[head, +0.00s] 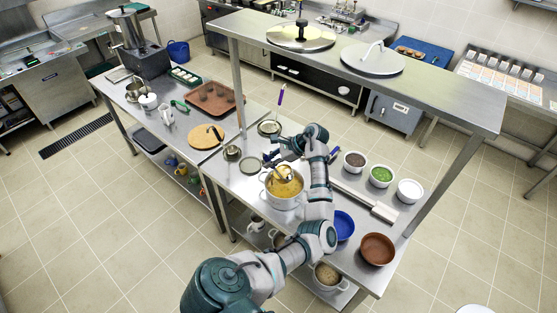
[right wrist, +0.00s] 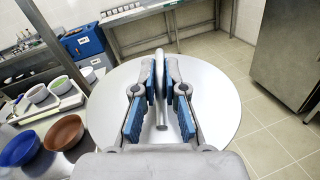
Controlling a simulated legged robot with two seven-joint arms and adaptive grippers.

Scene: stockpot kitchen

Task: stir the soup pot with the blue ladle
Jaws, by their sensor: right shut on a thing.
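The soup pot (head: 285,203) stands on the steel table in the head view, uncovered, with yellow soup and a shiny ladle-like bowl (head: 287,174) in it. My left gripper (head: 277,150) is just above and behind the pot; its fingers are too small to read. A utensil with a blue-purple handle (head: 282,92) rises behind it; I cannot tell whether it joins the bowl in the soup. In the right wrist view my right gripper (right wrist: 161,95) is shut on the bar handle of a round grey lid (right wrist: 215,110). That gripper is outside the head view.
A blue bowl (head: 344,225) and a brown bowl (head: 377,249) stand right of the pot. Small bowls of dark, green (head: 381,175) and white contents stand behind them. A raised shelf (head: 440,90) with two lids spans the back. A tray (head: 213,97) lies at the left.

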